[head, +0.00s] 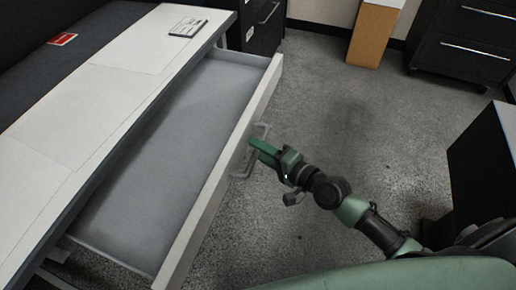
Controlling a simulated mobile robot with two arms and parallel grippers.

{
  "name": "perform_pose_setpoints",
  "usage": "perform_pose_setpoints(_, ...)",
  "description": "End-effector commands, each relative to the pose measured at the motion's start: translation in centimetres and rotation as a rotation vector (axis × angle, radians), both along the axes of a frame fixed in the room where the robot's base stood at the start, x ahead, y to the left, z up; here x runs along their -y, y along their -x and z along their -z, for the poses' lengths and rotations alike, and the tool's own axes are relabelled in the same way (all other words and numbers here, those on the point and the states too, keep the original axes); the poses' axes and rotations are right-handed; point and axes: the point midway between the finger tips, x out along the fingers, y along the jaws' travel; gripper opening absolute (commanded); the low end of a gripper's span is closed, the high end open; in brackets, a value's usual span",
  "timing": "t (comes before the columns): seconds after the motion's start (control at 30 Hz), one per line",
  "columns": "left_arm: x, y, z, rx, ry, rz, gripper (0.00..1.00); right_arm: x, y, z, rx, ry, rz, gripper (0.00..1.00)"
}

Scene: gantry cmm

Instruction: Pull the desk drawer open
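The desk drawer (165,150) is pulled well out from under the white desk top (95,95), and its grey inside is empty. Its pale front panel (225,165) carries a light bar handle (243,167). My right gripper (256,146) is at the handle, its green fingers reaching to the bar from the right. The fingertips overlap the handle, and I cannot tell whether they close on it. My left gripper is not in view.
Dark drawer cabinets stand behind the desk (262,25) and at the upper right (465,45). A brown box (371,38) stands at the back wall. A black cabinet (485,165) is at the right. The grey floor (340,110) between is clear.

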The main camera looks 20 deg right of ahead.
Motion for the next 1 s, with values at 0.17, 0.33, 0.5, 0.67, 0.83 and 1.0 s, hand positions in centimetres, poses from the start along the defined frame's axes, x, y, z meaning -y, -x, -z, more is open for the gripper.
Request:
perform_pose_setpoints(0.17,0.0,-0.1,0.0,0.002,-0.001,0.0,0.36,1.4,2.5,-0.3,-0.003,0.005,-0.003,0.36)
perform_pose_setpoints(0.33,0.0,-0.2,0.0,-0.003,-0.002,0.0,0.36,2.8,4.8,-0.8,-0.003,0.005,-0.002,0.36)
perform_pose_setpoints(0.5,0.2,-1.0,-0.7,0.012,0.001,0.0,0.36,3.6,6.0,-1.2,-0.001,0.002,-0.001,0.36)
perform_pose_setpoints(0.67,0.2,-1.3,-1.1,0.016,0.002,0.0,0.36,3.7,6.2,-1.3,-0.002,0.0,-0.001,0.36)
perform_pose_setpoints(0.83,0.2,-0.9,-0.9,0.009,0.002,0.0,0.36,3.7,6.2,-1.3,0.0,0.0,-0.001,0.36)
perform_pose_setpoints(1.0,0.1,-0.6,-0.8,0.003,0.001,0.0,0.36,3.7,6.2,-1.3,-0.001,0.0,-0.001,0.36)
